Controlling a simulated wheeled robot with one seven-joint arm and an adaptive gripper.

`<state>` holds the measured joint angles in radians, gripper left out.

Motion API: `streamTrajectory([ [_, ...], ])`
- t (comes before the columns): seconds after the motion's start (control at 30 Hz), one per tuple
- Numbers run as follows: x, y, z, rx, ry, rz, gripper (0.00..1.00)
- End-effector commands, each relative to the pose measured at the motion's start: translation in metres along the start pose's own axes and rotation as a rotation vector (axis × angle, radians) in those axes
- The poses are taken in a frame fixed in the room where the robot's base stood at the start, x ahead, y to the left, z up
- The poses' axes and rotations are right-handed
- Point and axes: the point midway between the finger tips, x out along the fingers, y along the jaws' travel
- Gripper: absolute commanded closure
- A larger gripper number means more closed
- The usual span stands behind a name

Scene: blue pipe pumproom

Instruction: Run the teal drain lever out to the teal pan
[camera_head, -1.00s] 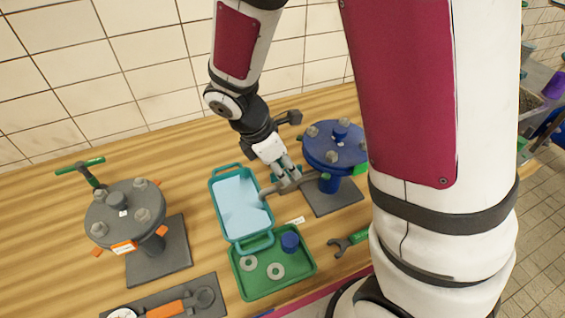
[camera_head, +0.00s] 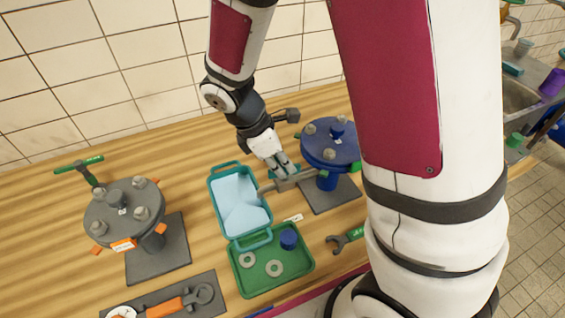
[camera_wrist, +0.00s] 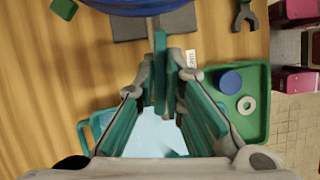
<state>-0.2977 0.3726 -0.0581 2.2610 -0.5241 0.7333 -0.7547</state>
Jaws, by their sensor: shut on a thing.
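The teal drain lever (camera_wrist: 160,60) is a narrow bar running up the middle of the wrist view, towards the blue flanged fitting. My gripper (camera_wrist: 162,85) is shut on it, with a finger on each side. In the head view my gripper (camera_head: 284,176) is at the grey drain pipe (camera_head: 297,181), left of the fitting, and mostly hides the lever. The teal pan (camera_head: 212,204) lies just left of the gripper, with a pale blue inside. The pipe's left end reaches the pan's right edge. In the wrist view the pan (camera_wrist: 84,132) shows partly behind my fingers.
The blue flanged fitting (camera_head: 330,147) stands right of the gripper. A green tray (camera_head: 245,283) with washers and a blue cap is in front of the pan. A grey flanged fitting (camera_head: 125,212) stands at left. Bare wood is behind the pan.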

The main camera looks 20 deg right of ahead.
Motion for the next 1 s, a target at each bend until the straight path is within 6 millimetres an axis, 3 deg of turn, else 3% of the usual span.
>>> streamTrajectory([
  [1.0, 0.0007, 0.0055, 0.003, 0.877, 0.001, -0.362, 1.0],
])
